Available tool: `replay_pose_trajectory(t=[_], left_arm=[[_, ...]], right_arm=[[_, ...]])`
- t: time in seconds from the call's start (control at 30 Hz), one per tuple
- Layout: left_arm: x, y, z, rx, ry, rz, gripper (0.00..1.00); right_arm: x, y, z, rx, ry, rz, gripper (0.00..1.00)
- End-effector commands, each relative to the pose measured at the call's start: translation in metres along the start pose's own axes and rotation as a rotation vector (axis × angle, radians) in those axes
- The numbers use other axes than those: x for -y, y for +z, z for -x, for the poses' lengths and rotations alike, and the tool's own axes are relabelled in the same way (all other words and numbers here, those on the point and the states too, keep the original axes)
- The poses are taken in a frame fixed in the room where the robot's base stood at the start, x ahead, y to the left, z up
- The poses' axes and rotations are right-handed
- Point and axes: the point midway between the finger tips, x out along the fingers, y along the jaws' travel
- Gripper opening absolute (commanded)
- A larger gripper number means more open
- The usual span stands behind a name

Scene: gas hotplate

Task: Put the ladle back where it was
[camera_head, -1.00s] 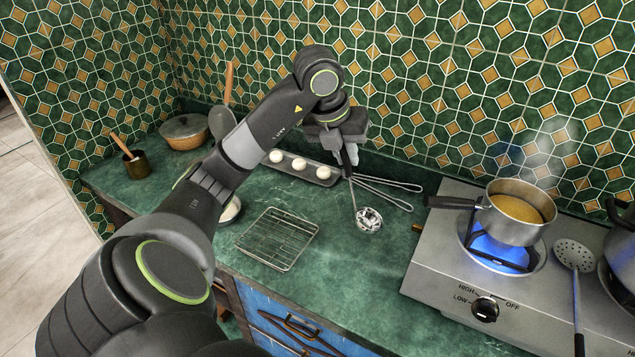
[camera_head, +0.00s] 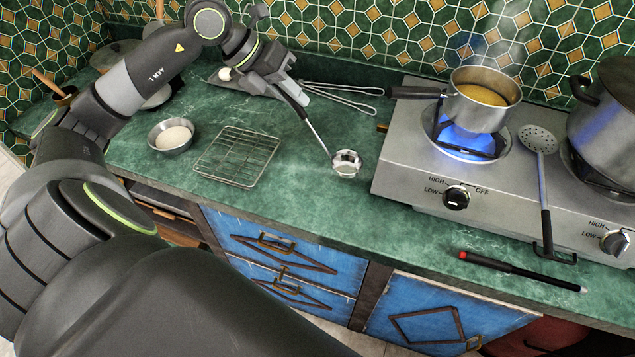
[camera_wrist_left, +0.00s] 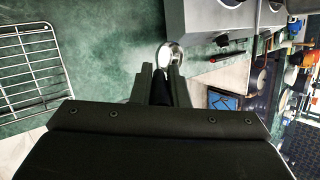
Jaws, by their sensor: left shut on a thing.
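The ladle (camera_head: 346,163) has a shiny round metal bowl and a thin dark handle. My left gripper (camera_head: 298,97) is shut on the upper handle. The handle slants down to the right, with the bowl low over the green counter between the wire rack and the hotplate; I cannot tell whether the bowl touches the counter. In the left wrist view the ladle bowl (camera_wrist_left: 172,53) shows just beyond the fingertips (camera_wrist_left: 160,76), and most of the handle is hidden. My right gripper is not in view.
The gas hotplate (camera_head: 400,165) has a lit flame under a steaming saucepan (camera_head: 482,100). A slotted skimmer (camera_head: 540,140) and a large pot (camera_head: 608,125) are on it. The wire rack (camera_head: 237,156) and a small bowl (camera_head: 172,136) lie left. Metal tongs or a whisk (camera_head: 345,93) lie behind.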

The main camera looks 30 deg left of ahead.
Motion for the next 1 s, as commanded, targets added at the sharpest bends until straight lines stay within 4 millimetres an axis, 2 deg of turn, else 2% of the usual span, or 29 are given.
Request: replay_pose_trajectory(t=[0.3,0.53,0.7,1.0], left_arm=[[-0.025,-0.018,-0.042,-0.002,-0.011,0.002,0.00],[-0.035,-0.025,-0.056,-0.003,-0.010,0.002,0.00],[-0.047,-0.032,-0.075,-0.002,-0.010,0.003,0.00],[-0.050,-0.033,-0.079,0.000,-0.007,-0.002,0.00]], right_arm=[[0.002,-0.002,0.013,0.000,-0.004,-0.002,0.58],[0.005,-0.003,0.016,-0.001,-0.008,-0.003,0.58],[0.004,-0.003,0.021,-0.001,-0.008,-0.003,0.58],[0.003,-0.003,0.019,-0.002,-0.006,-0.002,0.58]])
